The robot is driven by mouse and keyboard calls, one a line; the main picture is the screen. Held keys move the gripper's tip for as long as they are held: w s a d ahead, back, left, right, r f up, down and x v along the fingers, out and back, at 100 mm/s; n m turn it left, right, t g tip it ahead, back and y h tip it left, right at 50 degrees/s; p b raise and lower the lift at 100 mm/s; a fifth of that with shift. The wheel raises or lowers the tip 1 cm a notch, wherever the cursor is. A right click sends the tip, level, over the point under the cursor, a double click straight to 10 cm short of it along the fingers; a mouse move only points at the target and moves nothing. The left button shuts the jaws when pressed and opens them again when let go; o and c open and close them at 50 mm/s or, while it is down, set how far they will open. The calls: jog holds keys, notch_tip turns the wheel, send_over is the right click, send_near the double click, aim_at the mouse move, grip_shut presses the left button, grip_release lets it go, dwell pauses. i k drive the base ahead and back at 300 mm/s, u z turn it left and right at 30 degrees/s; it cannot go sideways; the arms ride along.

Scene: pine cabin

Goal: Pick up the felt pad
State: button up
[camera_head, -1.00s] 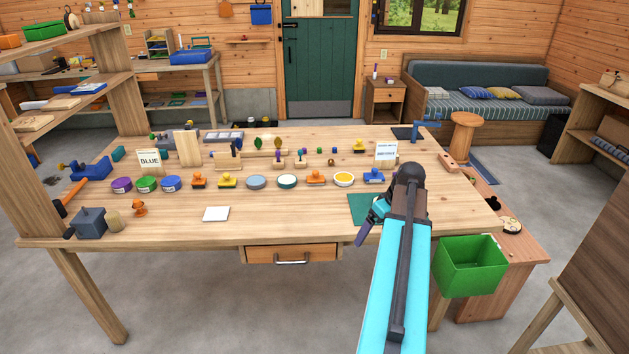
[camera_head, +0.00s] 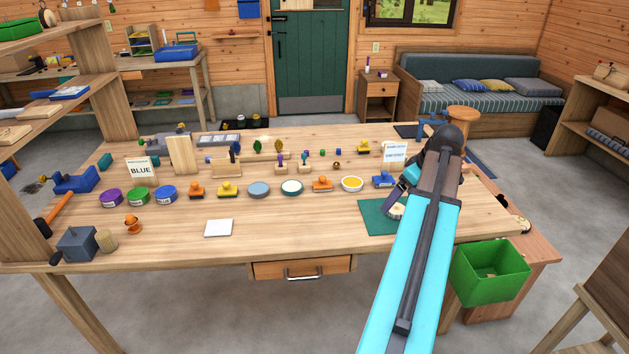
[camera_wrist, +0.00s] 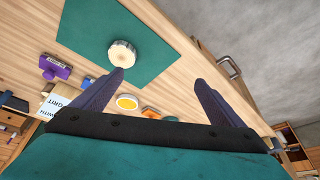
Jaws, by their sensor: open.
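No piece is plainly marked as the felt pad. A flat green sheet (camera_head: 375,219) lies at the table's front right, and it fills the upper middle of the wrist view (camera_wrist: 150,65). A round cream piece (camera_wrist: 122,54) with a rough rim lies on it; it also shows, partly hidden by my arm, in the head view (camera_head: 397,211). A thin white square (camera_head: 218,228) lies near the front edge. My gripper (camera_wrist: 160,78) is open and empty above the table; its left fingertip appears close to the cream piece. Contact cannot be told.
Behind the sheet stand a blue stamp (camera_head: 383,180), a yellow round pad (camera_head: 352,184), an orange stamp (camera_head: 322,184) and a printed card (camera_head: 395,154). A green bin (camera_head: 490,275) is at the right. The front middle of the table is mostly bare.

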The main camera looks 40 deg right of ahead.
aim_at(322, 185)
jog(key=i, duration=1.05)
